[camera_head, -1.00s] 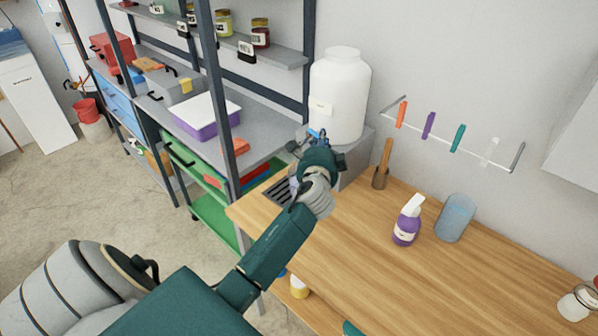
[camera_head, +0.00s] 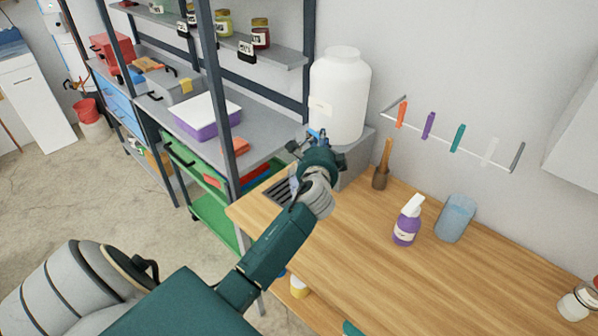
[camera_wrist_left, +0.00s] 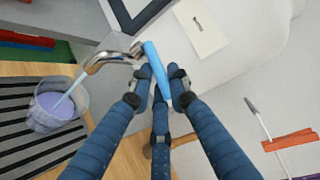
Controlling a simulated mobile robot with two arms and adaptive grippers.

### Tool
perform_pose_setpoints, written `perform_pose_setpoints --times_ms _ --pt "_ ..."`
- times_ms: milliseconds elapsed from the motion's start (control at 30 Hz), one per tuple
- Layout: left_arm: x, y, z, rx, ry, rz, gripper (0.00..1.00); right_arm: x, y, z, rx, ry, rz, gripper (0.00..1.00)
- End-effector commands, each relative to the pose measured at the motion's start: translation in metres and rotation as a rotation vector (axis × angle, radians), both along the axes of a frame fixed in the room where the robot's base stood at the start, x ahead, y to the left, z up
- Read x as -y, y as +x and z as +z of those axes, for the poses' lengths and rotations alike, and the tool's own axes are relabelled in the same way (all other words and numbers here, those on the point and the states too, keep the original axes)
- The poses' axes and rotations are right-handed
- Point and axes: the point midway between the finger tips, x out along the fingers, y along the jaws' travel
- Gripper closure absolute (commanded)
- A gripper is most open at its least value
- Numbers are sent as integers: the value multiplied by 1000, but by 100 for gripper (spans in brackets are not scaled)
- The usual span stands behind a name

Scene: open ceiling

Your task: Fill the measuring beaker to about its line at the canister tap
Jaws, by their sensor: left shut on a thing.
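The white canister (camera_head: 340,95) stands on a grey block at the back of the bench. It also fills the upper right of the left wrist view (camera_wrist_left: 235,60). A thin stream runs from the spout into the clear measuring beaker (camera_wrist_left: 38,118), which stands on the slatted drip grate (camera_wrist_left: 40,150). Pale violet liquid (camera_wrist_left: 58,106) shows in the beaker. I cannot make out its line. In the head view my arm mostly hides the beaker. My right gripper is not in view.
On the wooden bench stand a purple spray bottle (camera_head: 406,222), a bluish translucent container (camera_head: 456,218) and a brush in a holder (camera_head: 381,176). A rail with coloured clips (camera_head: 456,140) is on the wall. A shelf rack (camera_head: 215,80) stands at left. The bench front is clear.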

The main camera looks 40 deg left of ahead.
Motion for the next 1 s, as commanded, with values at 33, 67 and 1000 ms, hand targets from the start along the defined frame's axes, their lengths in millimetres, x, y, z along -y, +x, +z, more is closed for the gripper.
perform_pose_setpoints --times_ms 33,67,1000 --pt "1 0 -2 -5 2 -1 100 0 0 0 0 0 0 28" --pt "1 0 -2 -5 2 -1 100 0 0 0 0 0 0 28" --pt "3 13 -2 -3 2 225 100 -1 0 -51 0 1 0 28"
